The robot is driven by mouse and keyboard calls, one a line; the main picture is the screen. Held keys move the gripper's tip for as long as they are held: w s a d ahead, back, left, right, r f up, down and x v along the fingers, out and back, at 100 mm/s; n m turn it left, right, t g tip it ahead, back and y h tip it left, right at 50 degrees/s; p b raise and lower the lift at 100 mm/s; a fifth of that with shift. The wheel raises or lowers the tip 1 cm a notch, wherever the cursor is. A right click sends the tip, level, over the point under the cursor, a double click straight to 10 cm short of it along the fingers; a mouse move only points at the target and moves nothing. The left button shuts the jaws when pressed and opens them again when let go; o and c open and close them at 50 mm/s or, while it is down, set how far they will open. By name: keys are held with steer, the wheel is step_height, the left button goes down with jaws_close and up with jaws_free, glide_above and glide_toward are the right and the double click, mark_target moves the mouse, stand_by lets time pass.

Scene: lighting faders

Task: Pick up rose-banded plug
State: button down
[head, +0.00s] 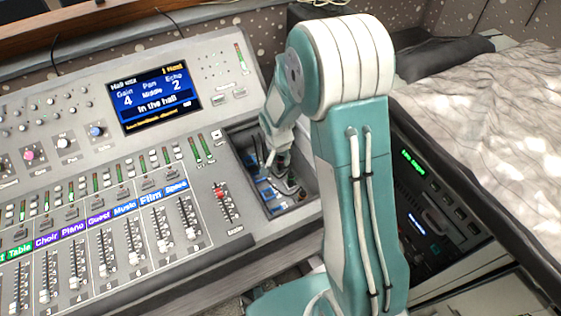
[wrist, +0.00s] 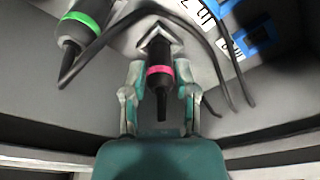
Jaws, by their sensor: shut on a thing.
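The rose-banded plug (wrist: 160,70) is a black plug with a pink band, in the middle of the wrist view. My gripper (wrist: 159,90) has a finger on each side of it and is shut on it. The plug's narrow end points toward the gripper's palm. In the head view my gripper (head: 272,158) reaches down into the recessed bay (head: 300,208) at the mixer's right end. The rose band cannot be made out there. A green-banded black plug (wrist: 84,22) lies to the left in the wrist view, apart from my fingers.
Dark cables curve beside the plugs, and blue-framed labels (wrist: 257,38) show at upper right in the wrist view. The bay's walls are close around my gripper. The mixer (head: 130,215) with its faders and screen (head: 155,97) spreads to the left.

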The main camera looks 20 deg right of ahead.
steer(key=shift+w, duration=0.1)
steer(key=shift+w+r, duration=0.1)
steer(key=shift+r, duration=0.45)
step_height(320, 180, up, 3)
steer(key=shift+f, duration=0.15)
steer(key=s+a+r, duration=0.3)
steer(key=s+r, duration=0.9)
steer(key=s, duration=0.1)
steer(key=shift+s+a, duration=0.2)
steer(key=shift+s, duration=0.2)
